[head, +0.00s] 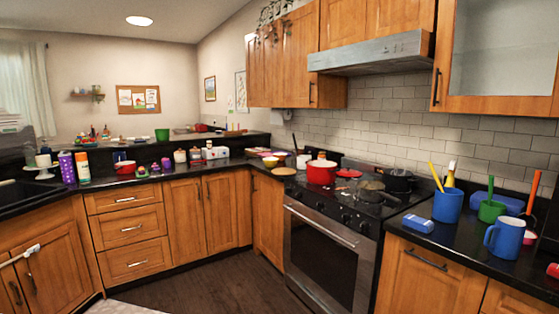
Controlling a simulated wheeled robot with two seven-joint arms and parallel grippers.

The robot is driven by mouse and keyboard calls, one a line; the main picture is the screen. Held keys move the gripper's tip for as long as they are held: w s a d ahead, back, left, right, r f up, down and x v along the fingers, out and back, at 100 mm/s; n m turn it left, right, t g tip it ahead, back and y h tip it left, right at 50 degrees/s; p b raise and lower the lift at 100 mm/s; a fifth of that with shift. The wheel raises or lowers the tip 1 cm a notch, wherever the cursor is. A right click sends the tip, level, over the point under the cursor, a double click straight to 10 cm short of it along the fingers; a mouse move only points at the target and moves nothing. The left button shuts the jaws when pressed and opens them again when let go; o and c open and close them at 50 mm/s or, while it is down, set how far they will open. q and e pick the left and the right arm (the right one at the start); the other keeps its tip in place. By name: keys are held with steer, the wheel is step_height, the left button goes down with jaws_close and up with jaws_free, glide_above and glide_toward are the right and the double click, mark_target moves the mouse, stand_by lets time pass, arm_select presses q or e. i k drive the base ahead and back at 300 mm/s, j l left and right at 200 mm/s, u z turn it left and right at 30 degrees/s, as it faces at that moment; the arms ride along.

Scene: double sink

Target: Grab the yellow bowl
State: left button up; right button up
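A small yellow bowl (270,161) sits on the dark counter in the corner, left of the stove, in the head view. It is small in the picture and other small items stand close around it. Its inside cannot be made out.
A red pot (321,172) stands on the stove (330,225), right of the bowl. A round wooden board (285,171) lies in front of the bowl. Blue mugs (505,237) and utensils crowd the right counter. The dark wood floor (215,285) before the cabinets is clear.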

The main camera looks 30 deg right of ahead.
mark_target(268, 162)
steer(key=i+l+z, duration=0.25)
steer(key=i, duration=0.25)
steer(key=i+z, duration=0.3)
steer(key=i, duration=0.15)
steer(key=i+j+z, duration=0.1)
steer(key=i+z, duration=0.15)
steer(key=i, duration=1.65)
